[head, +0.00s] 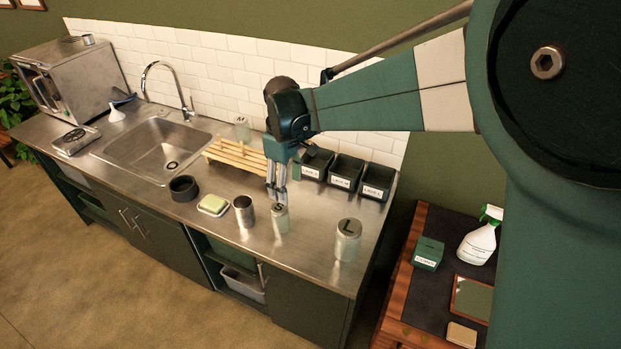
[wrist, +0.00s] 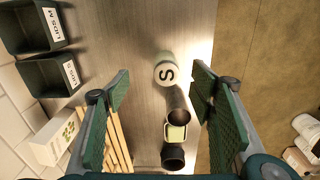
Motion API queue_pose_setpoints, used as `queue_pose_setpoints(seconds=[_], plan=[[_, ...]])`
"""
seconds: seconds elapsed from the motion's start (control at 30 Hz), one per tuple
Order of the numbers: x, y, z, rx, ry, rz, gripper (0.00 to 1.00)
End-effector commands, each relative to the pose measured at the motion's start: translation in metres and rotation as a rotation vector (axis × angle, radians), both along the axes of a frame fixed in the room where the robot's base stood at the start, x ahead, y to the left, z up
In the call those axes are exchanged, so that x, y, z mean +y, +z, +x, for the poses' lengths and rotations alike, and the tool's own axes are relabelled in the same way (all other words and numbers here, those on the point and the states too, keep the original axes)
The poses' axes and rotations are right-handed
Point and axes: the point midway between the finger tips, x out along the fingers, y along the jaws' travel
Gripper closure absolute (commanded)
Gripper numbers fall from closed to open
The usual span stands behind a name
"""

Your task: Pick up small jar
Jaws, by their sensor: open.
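The small jar (head: 280,220) is pale with a lid marked "S" and stands upright on the steel counter. In the wrist view the small jar (wrist: 166,75) shows from above, between the fingertips in the picture. My gripper (head: 277,197) points down just above and behind the jar in the head view. In the wrist view my gripper (wrist: 160,76) is open, with nothing held. I cannot tell the exact height of the fingertips over the lid.
A metal cup (head: 243,212) stands close left of the jar, then a soap dish (head: 213,205) and dark bowl (head: 183,189). The large "L" jar (head: 347,243) is to the right. Lid bins (head: 346,174) and a wooden rack (head: 234,157) lie behind. The sink (head: 150,150) is left.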

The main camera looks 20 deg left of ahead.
Motion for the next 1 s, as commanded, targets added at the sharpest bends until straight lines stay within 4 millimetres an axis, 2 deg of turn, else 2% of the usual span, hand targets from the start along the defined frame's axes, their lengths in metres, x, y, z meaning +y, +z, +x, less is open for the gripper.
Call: queue_pose_setpoints(seconds=[0.23,0.4,0.6,0.73,1.0], plan=[[0.035,-0.016,-0.014,0.019,0.075,-0.022,0.45],[0.032,-0.059,-0.012,0.018,0.07,-0.021,0.45],[0.032,-0.092,-0.012,0.018,0.069,-0.02,0.45],[0.032,-0.1,-0.012,0.018,0.069,-0.02,0.45],[0.032,-0.101,-0.012,0.018,0.069,-0.02,0.45]])
